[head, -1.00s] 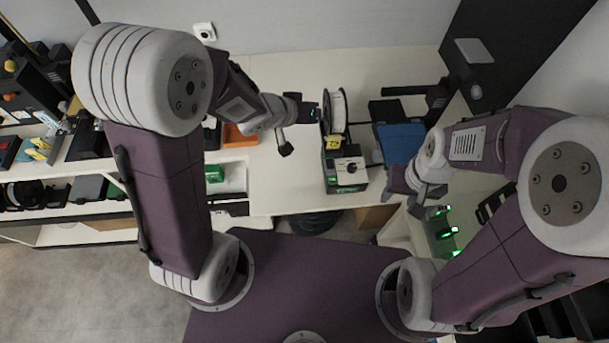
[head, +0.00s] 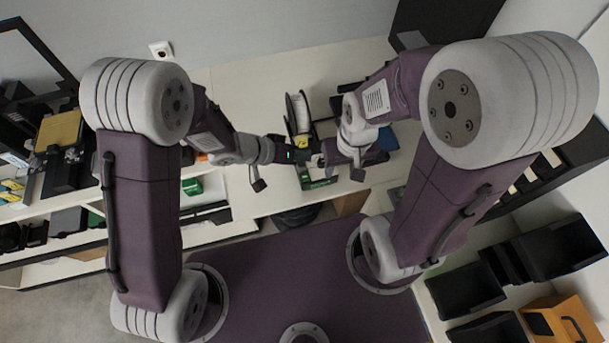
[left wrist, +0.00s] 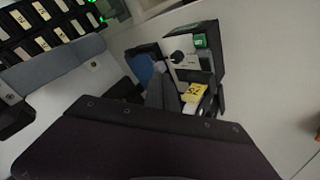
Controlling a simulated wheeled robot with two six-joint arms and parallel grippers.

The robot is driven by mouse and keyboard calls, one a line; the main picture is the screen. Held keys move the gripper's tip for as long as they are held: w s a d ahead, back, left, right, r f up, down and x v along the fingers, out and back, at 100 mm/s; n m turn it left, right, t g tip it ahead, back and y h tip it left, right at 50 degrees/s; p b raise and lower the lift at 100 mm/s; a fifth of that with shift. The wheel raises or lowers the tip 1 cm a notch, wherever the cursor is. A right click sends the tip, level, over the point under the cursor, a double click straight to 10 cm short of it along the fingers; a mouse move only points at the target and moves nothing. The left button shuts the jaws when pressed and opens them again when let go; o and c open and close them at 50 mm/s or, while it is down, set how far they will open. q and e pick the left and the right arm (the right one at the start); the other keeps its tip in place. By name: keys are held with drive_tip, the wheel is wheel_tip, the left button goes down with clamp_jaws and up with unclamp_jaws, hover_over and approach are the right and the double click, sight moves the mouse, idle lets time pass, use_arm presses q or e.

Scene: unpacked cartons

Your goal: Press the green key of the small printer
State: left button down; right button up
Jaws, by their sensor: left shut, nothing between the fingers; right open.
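The small printer (head: 318,183) stands on the white table, mostly covered by my grippers in the head view. In the left wrist view the printer (left wrist: 185,70) shows a pale face with a black knob and a green patch (left wrist: 200,41) with light marking; I cannot tell whether this patch is the key. My left gripper (head: 307,157) is shut and empty, reaching in over the printer from the left. My right gripper (head: 327,157) is open, close to it on the right. Contact with the printer cannot be told.
A spool (head: 299,112) with a yellow tag (left wrist: 194,92) stands behind the printer. A blue bin (head: 388,138) is to the right, partly behind my right arm. Shelves with black trays (head: 68,222) stand at the left. The table behind the left gripper is clear.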

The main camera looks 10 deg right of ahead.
sight(302, 178)
use_arm(q)
wheel_tip(302, 178, down, 8)
drive_tip(key=b, duration=0.9)
drive_tip(key=shift+f, duration=0.35)
drive_tip(key=shift+f, duration=0.15)
idle(1.1)
drive_tip(key=shift+f, duration=0.25)
drive_tip(key=shift+f+b, duration=0.35)
drive_tip(key=shift+f, duration=0.15)
idle(0.6)
idle(0.4)
drive_tip(key=shift+r+p, duration=0.9)
drive_tip(key=shift+p, duration=0.3)
